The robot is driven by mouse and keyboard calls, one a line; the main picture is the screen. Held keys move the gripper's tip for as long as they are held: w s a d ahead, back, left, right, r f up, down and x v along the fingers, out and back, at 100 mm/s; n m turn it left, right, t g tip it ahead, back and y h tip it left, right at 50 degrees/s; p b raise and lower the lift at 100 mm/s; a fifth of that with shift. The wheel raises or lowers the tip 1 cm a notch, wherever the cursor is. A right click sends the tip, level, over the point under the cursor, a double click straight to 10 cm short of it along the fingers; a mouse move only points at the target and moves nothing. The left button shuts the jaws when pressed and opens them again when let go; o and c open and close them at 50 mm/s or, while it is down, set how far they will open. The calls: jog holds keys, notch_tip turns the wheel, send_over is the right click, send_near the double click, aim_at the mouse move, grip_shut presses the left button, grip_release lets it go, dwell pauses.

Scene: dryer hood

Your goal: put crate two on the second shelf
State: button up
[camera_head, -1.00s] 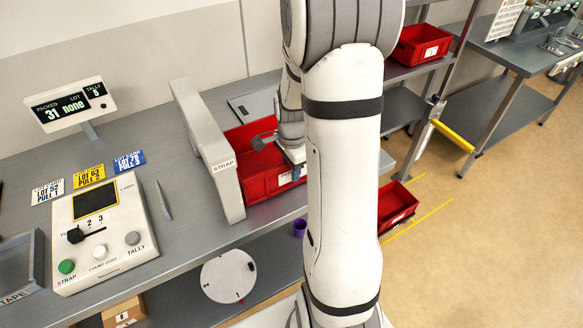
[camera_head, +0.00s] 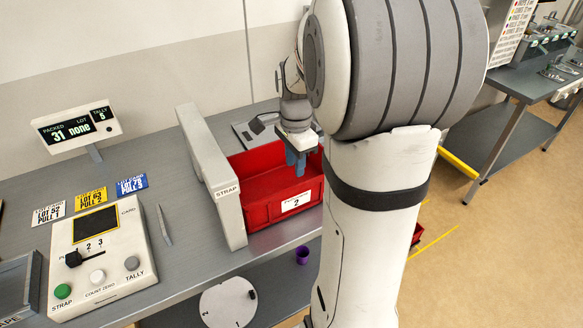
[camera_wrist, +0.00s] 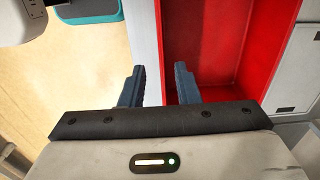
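Crate two (camera_head: 262,216) is a red open crate with a white "2" label on its front. It sits on the grey bench (camera_head: 180,235), beside the STRAP frame (camera_head: 212,180). My gripper (camera_head: 297,166) is over the crate's right part, pointing down. In the wrist view my gripper (camera_wrist: 160,85) has its two blue fingers apart, with nothing held between them. The crate's red wall (camera_wrist: 240,40) and interior show there, one wall edge lying between the fingers in the picture; contact is unclear. My arm hides the shelves at the right.
A control panel (camera_head: 98,258) and a counter display (camera_head: 75,127) reading 31 stand at the left. A purple cup (camera_head: 302,254) and white disc (camera_head: 228,303) are on a lower level. A red sliver (camera_head: 417,234) shows past my arm.

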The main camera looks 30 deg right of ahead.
jog(key=s+a+r+n+t, duration=0.1)
jog(key=s+a+r+n, duration=0.1)
jog(key=s+a+n, duration=0.4)
jog(key=s+a+r+n+t, duration=0.2)
jog(key=s+a+r+n, duration=0.1)
jog(key=s+a+n, duration=0.3)
jog(key=s+n, duration=0.2)
jog(key=n, duration=0.2)
jog(key=shift+o, duration=0.4)
jog(key=shift+s+a+n, duration=0.25)
jog(key=shift+s+n, duration=0.1)
jog(key=shift+n, duration=0.35)
jog(key=shift+d, duration=0.1)
